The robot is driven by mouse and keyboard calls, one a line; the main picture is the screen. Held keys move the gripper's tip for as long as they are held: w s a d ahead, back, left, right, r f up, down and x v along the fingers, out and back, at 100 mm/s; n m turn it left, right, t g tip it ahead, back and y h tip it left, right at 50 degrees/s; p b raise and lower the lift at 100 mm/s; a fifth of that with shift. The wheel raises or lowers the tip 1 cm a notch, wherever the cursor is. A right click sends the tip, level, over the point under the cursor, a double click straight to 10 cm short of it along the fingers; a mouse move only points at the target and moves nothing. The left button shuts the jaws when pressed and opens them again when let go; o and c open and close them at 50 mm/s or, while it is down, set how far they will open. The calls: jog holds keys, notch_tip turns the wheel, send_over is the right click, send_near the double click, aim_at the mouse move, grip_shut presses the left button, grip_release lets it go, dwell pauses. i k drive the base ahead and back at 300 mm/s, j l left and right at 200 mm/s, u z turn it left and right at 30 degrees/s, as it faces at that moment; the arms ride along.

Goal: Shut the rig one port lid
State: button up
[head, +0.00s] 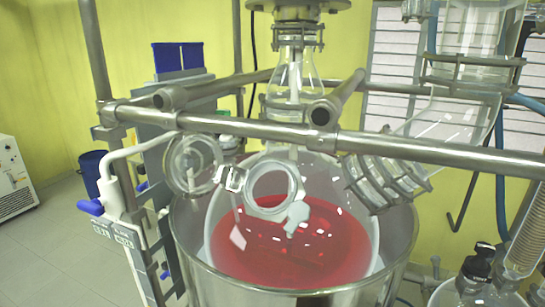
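The glass reactor vessel (212,215) holds red liquid (290,245) and sits inside a wide metal jacket (183,235). On its top is a round port (250,190) with a pale ring rim, and its mouth is uncovered. The port lid (190,163), a round clear disc with a pale rim, stands swung open to the left of the port. A metal hinge or clamp (235,178) joins lid and port. A horizontal metal rail (240,127) passes just above and partly in front of the lid's top. My gripper is not in view.
A glass column neck (293,75) rises from the vessel's middle, and a wide clamped glass elbow (425,135) stands to the right. A white pipe with a blue handle (91,207) is left of the lid. Dark-capped bottles (478,262) stand at lower right.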

aim_at(223, 175)
jog(key=j+z, duration=0.15)
jog(key=j, duration=0.35)
jog(key=j+z, duration=0.1)
jog(key=j, duration=0.4)
jog(key=k+j+z, duration=0.15)
jog(key=j, duration=0.35)
jog(key=j+z, duration=0.1)
jog(key=j, duration=0.45)
jog(key=k+j+z, duration=0.15)
jog(key=j, duration=0.3)
jog(key=j+z, duration=0.1)
jog(key=j, duration=0.4)
jog(key=k, duration=0.05)
